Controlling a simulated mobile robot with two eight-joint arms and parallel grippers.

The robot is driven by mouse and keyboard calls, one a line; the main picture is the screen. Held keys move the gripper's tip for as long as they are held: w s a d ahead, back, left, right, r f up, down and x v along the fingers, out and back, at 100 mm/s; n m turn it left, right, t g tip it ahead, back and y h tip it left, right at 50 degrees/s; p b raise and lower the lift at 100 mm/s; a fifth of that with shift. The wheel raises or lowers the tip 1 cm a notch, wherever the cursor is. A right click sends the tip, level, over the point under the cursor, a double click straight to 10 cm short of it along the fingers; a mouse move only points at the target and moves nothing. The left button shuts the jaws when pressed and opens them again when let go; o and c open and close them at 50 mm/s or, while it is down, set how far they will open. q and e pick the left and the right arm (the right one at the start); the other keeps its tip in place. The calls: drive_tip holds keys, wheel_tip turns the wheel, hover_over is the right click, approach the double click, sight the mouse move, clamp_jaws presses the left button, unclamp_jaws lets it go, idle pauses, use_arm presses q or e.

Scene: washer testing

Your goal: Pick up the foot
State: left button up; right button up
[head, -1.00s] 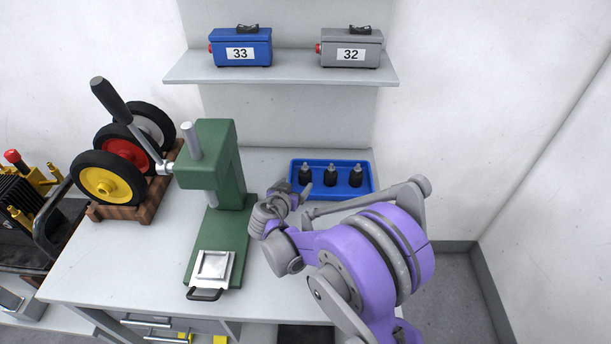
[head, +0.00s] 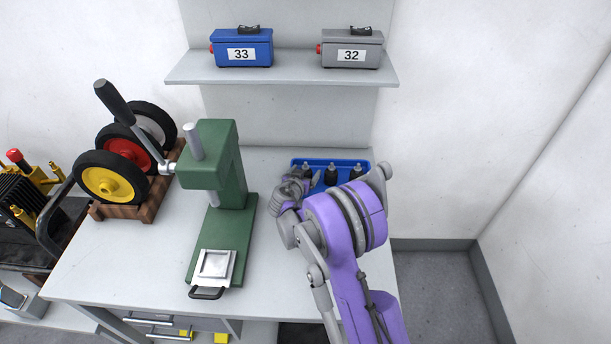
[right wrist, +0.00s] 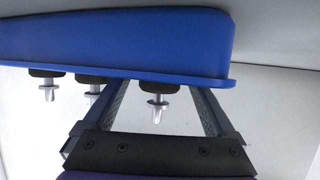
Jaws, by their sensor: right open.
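Three black feet with metal studs stand upright in a row in the blue tray; the left (head: 305,168), middle (head: 331,175) and right (head: 357,172) ones show in the head view. My right gripper (head: 306,183) is at the tray's front left, by the left foot, and partly hides it. In the right wrist view, upside down, the open fingers (right wrist: 160,92) reach towards the tray (right wrist: 120,42). One foot (right wrist: 157,88) appears between them, not visibly gripped; the other two are to the left. My left gripper is not in view.
A green press (head: 222,180) with a lever stands left of my right arm. Wheels on a wooden rack (head: 145,205) are further left. A shelf (head: 285,80) above holds a blue box (head: 241,48) and a grey box (head: 350,50). The table front (head: 265,270) is bare.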

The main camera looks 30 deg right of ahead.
clamp_jaws()
idle(0.5)
drive_tip(key=shift+r, duration=0.1)
